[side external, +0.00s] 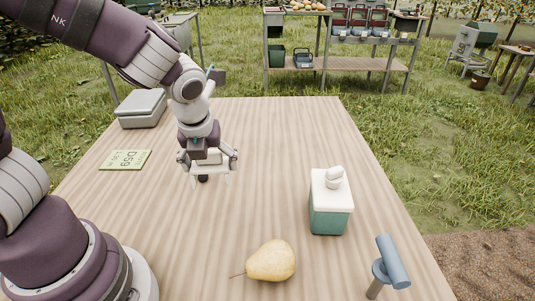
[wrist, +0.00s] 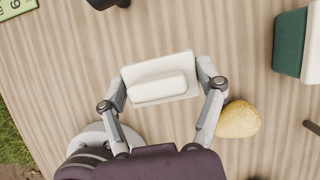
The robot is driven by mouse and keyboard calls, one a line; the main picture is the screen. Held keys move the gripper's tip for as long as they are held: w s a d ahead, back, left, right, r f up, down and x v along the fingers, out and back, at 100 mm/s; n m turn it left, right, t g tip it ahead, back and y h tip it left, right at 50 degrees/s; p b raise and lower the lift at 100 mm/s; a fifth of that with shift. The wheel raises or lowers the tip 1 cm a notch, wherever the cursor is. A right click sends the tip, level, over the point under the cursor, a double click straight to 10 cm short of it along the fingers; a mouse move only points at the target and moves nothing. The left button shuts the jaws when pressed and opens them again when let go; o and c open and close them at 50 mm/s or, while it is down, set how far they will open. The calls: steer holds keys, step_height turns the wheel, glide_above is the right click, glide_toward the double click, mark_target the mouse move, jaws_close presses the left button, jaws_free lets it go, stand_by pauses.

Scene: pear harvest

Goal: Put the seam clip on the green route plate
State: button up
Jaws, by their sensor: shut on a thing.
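The green route plate (side external: 125,160), a flat pale green card with dark print reading D59, lies on the left of the table. Its corner shows at the top left of the wrist view (wrist: 16,8). My gripper (side external: 209,178) is to the right of the plate. In the wrist view my gripper (wrist: 162,80) is closed on a white piece with a raised rounded bar, which I take for the seam clip (wrist: 158,88). In the side view the clip (side external: 210,160) is partly hidden by the fingers and appears held above the table.
A small black object (side external: 203,178) shows just below my gripper. A grey case (side external: 142,108) stands behind the plate. A green box with a white lid (side external: 329,205), a pear (side external: 271,261) and a grey-blue T-shaped tool (side external: 392,262) are to the right. The table between gripper and plate looks clear.

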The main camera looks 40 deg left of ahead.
steer(key=r, duration=0.6)
steer(key=shift+a+r, duration=0.35)
steer(key=shift+a, duration=0.05)
steer(key=s+a+n+g+y, duration=0.1)
steer(key=s+a+n+g, duration=0.1)
steer(key=s+a+n, duration=0.5)
steer(key=s+a+n+g, duration=0.1)
steer(key=s+a, duration=0.5)
steer(key=a, duration=0.5)
steer(key=shift+n, duration=0.3)
step_height(320, 180, down, 11)
steer(key=shift+a+f, duration=0.1)
steer(key=shift+a, duration=0.05)
glide_above(124, 156)
steer(key=d, duration=0.2)
steer(key=shift+s+a+f, duration=0.15)
steer(key=shift+f, duration=2.4)
